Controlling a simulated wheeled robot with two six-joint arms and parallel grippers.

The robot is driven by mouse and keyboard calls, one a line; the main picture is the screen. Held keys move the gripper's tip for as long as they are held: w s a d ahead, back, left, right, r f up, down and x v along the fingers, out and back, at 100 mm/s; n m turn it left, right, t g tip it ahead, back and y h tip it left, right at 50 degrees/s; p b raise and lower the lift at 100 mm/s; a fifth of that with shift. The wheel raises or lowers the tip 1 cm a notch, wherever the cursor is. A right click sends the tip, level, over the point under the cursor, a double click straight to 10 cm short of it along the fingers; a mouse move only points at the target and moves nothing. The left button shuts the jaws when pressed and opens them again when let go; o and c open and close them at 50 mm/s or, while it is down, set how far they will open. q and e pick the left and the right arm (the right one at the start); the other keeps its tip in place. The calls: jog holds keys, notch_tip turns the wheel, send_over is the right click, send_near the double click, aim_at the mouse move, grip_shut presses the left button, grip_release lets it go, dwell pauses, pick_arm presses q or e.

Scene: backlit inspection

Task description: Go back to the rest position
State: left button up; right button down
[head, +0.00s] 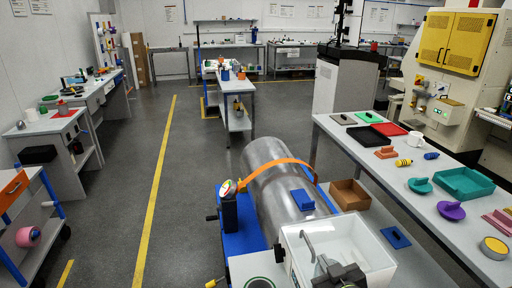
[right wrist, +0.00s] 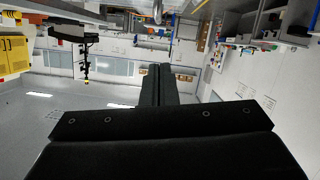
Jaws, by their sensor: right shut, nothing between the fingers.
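My right gripper (head: 326,264) is low in the head view, over the white bin (head: 378,258) at the bottom centre. In the right wrist view its two dark fingers (right wrist: 160,85) are together with nothing between them. The room appears upside down behind them, and no object is close to the fingertips. My left gripper is in neither view.
A long grey table (head: 420,190) with trays and small parts runs along the right.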

jog(key=s+d+f+m+g+h, duration=0.1)
jog(key=s+d+f+g, duration=0.25)
jog(key=s, duration=0.65)
jog(key=s+d+f+m+g+h, duration=0.1)
jog(key=s+d+f+m+g, duration=0.2)
jog(key=s, duration=0.6)
jog(key=s+d+f+g+h, duration=0.1)
jog(key=s+d+f+g, duration=0.3)
jog(key=s, duration=0.6)
notch_tip(320, 180, down, 24)
jog(key=g, duration=0.2)
jog(key=s+f+g+y, duration=0.1)
jog(key=s+f, duration=1.4)
jog(key=f, duration=0.1)
jog(key=shift+a, duration=0.4)
